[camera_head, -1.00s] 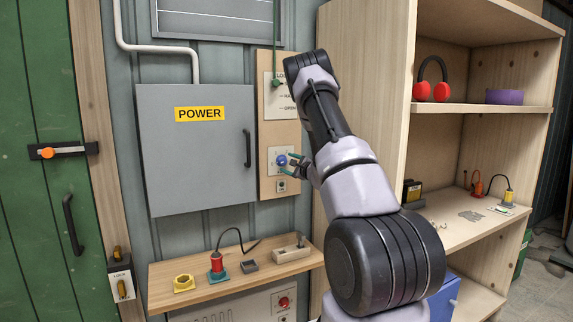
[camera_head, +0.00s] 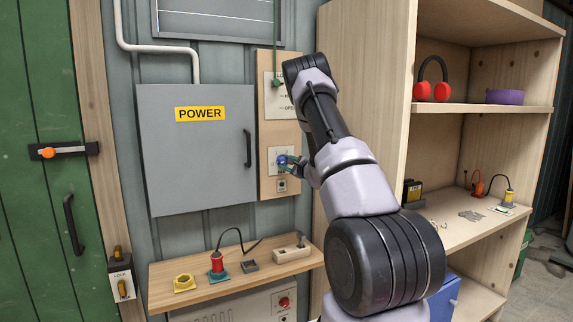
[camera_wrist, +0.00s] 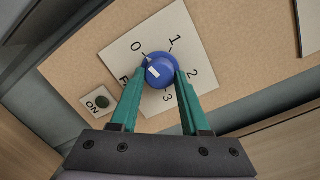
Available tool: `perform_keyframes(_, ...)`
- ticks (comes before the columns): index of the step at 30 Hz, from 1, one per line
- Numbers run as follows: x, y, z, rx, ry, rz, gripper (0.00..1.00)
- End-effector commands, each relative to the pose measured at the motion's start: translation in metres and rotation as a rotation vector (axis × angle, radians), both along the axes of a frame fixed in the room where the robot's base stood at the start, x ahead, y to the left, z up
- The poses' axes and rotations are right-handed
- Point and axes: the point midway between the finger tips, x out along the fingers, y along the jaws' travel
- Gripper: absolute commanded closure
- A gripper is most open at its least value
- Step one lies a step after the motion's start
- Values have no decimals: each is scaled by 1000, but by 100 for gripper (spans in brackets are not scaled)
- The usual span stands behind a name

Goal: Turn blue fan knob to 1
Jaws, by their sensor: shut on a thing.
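The blue fan knob (camera_head: 282,161) is on a white plate on the wooden board right of the power box. In the wrist view the knob (camera_wrist: 162,66) shows a white mark on its left side, towards the 0 side of the dial. The plate (camera_wrist: 190,38) bears 0, 1, 2 and 3 around the knob; 1 is at its upper right. My gripper (camera_wrist: 162,72) has its teal fingers on either side of the knob, shut on it. In the head view my gripper (camera_head: 287,163) partly covers the knob and plate.
An ON button (camera_wrist: 103,103) is on the board beside the dial plate. The grey POWER box (camera_head: 195,150) with its handle is to the left. A wooden shelf unit (camera_head: 365,100) stands close on the right. A small ledge (camera_head: 215,288) below holds several items.

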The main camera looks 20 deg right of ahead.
Motion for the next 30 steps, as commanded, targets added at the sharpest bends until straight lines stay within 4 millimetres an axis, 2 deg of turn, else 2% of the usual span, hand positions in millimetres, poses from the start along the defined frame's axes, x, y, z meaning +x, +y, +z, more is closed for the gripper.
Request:
perform_keyframes(8, 0, 0, -1, 150, 6, 1, 100)
perform_keyframes(30, -1, 2, -5, 837, 30, -1, 100)
